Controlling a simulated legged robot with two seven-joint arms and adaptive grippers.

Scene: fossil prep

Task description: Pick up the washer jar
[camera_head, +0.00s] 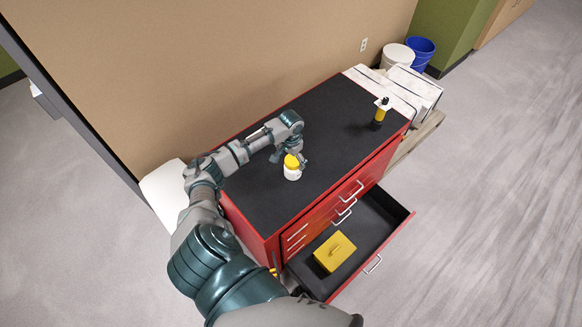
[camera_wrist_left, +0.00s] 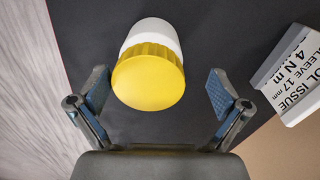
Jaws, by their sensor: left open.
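The washer jar (camera_head: 292,170) is a white jar with a yellow lid, standing on the black top of the red cabinet (camera_head: 262,196). In the left wrist view the jar (camera_wrist_left: 149,66) shows its ribbed yellow lid towards the camera, with the white body behind it. My left gripper (camera_head: 294,160) is at the jar, coming from the wall side. In the left wrist view the left gripper (camera_wrist_left: 158,92) is open, with one finger on each side of the lid. Gaps show between the lid and both fingers. My right gripper is not in view.
A yellow and black tool with a white tag (camera_head: 380,113) stands at the cabinet's far right. A lower drawer (camera_head: 370,222) is open and holds a yellow box (camera_head: 334,252). A printed label block (camera_wrist_left: 291,75) is beside the jar. Buckets (camera_head: 396,55) and white blocks (camera_head: 412,90) are behind.

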